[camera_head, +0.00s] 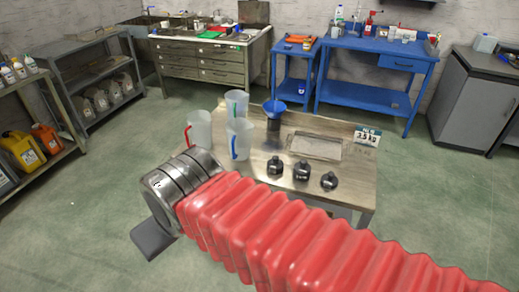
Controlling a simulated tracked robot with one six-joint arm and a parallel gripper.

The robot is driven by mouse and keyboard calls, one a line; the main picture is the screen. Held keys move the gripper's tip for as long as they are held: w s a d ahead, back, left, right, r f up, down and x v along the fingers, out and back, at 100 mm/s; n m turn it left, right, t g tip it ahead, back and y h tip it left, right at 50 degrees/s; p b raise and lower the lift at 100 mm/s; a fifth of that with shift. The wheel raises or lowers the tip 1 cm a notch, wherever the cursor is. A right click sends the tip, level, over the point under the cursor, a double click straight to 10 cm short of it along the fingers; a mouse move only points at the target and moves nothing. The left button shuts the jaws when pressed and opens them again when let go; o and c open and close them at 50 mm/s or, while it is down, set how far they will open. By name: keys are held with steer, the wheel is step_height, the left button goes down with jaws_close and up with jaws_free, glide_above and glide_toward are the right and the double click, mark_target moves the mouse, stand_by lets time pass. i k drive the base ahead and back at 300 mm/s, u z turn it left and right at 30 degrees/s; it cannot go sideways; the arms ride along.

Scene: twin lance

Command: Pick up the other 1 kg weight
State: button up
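Three black weights with knob tops stand at the front right of the wooden table (352,192): a left one (275,167), a middle one (301,171) and a right one (329,181). Their pale markings are too small to read, so I cannot tell which is 1 kg. My red bellows arm crosses the foreground and ends in a grey metal wrist at the table's left. A dark grey flat part below the wrist appears to be my gripper (153,240). It is left of the weights and apart from them. Its fingertips cannot be made out.
Three clear jugs (199,130) stand at the table's left. A blue funnel (276,107) sits on a dark cylinder behind the weights. Green floor surrounds the table.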

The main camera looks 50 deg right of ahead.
mark_target(275, 167)
steer(key=z, duration=0.65)
steer(key=i, duration=1.05)
steer(key=z, duration=0.55)
